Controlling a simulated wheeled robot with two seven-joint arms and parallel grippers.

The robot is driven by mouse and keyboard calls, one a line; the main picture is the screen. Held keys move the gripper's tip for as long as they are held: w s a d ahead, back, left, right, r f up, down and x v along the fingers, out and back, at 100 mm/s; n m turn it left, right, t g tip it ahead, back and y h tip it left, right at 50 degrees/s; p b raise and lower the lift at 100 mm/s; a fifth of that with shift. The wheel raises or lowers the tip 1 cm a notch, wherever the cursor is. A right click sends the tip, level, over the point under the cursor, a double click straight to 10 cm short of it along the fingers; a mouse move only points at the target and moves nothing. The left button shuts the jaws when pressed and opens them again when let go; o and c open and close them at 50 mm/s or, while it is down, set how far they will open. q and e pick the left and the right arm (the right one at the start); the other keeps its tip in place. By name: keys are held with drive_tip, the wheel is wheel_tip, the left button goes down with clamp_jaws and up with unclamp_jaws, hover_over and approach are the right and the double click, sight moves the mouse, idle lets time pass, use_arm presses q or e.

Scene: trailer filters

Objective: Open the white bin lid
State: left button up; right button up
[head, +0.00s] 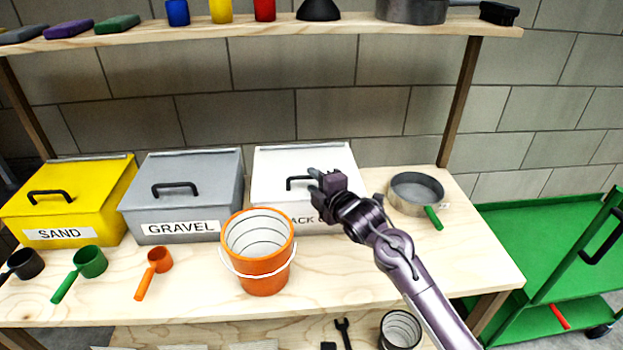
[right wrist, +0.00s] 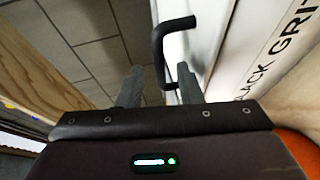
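The white bin (head: 275,205) stands on the bench with its white lid (head: 272,165) shut. A black bar handle (head: 291,181) is on the lid; its right part is hidden by my gripper. The bin's front label is partly covered; the right wrist view shows "BLACK GRIT" on the label (right wrist: 268,55). My right gripper (head: 315,182) is at the right end of the handle with its fingers apart. In the right wrist view, the handle (right wrist: 160,50) reaches down to the gap between the fingertips; I cannot tell if they touch it. My left gripper is not in view.
A grey gravel bin (head: 180,205) and yellow sand bin (head: 75,205) stand left. An orange bucket (head: 262,278) is in front, with small scoops to its left. A sieve (head: 415,195) lies right. A shelf (head: 280,28) runs above. A green cart (head: 540,245) stands right.

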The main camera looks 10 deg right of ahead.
drive_tip(key=shift+x, duration=1)
clamp_jaws()
